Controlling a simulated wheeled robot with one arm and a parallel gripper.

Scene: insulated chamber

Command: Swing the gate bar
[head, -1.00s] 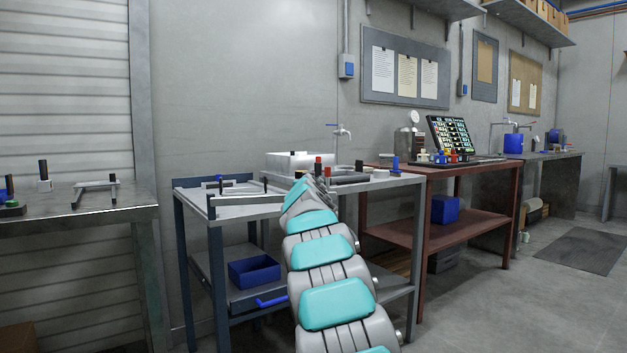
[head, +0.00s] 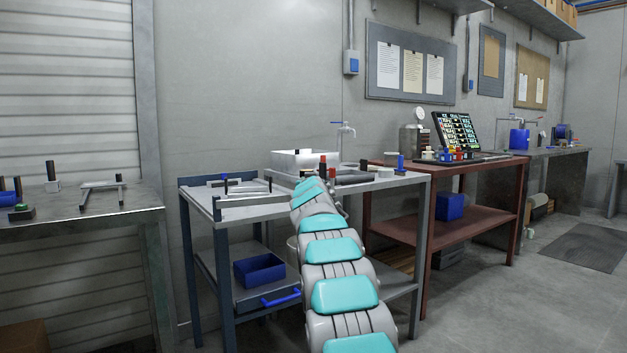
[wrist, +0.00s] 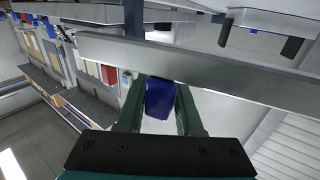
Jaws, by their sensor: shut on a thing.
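A long pale grey bar (wrist: 200,72), which looks like the gate bar, runs slantwise across the wrist view. In the head view the bar (head: 255,201) lies along the front left edge of the trolley top. My gripper (wrist: 160,84) has its green fingers shut on a blue grip (wrist: 160,98) beside the bar. How the grip joins the bar is hidden. In the head view my arm reaches to the trolley top and hides the gripper and the grip.
A metal bench (head: 90,226) stands left, a red-brown table (head: 460,170) right. Open floor lies at the right.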

